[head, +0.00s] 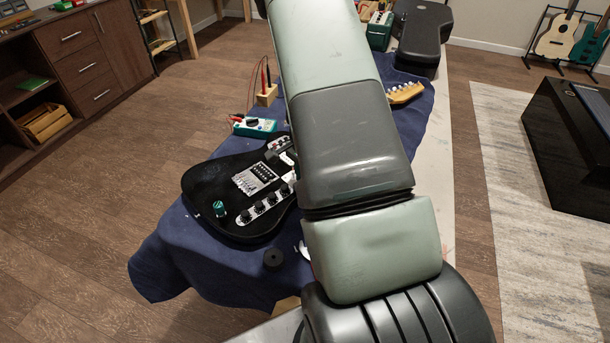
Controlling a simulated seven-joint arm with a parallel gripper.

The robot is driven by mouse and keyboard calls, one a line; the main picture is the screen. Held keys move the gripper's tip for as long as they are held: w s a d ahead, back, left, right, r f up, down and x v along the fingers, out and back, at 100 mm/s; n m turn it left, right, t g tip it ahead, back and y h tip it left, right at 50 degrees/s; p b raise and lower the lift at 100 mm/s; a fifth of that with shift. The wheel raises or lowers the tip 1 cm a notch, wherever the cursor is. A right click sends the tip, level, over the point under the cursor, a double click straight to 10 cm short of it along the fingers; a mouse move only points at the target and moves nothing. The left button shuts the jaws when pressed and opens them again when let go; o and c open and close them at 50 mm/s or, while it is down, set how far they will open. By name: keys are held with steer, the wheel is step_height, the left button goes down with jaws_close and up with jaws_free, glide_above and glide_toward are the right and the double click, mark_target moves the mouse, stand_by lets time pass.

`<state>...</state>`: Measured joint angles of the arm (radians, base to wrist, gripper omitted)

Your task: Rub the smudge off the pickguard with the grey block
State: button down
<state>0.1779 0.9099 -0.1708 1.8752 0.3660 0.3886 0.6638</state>
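A black electric guitar (224,182) lies on a blue cloth, with its body to the left of my arm and its headstock (404,93) showing to the right. Its metal bridge (255,179) and a row of control knobs (264,205) are visible. My own arm covers the middle of the guitar, so I cannot make out the pickguard surface or any smudge. I cannot identify the grey block in this view. My gripper is hidden behind my arm or out of frame, so what it holds is not shown.
The blue cloth (172,258) covers the bench. A small dark round object (273,259) lies near the guitar's lower edge. A teal multimeter (255,126) and a wooden probe holder (267,95) stand behind. A black case (424,35) lies at the far end.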

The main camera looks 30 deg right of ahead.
steer(key=shift+s+a, duration=0.1)
steer(key=shift+a, duration=0.25)
steer(key=shift+d, duration=0.15)
steer(key=shift+d, duration=0.45)
steer(key=shift+a, duration=0.5)
steer(key=shift+a, duration=0.1)
steer(key=shift+d, duration=0.55)
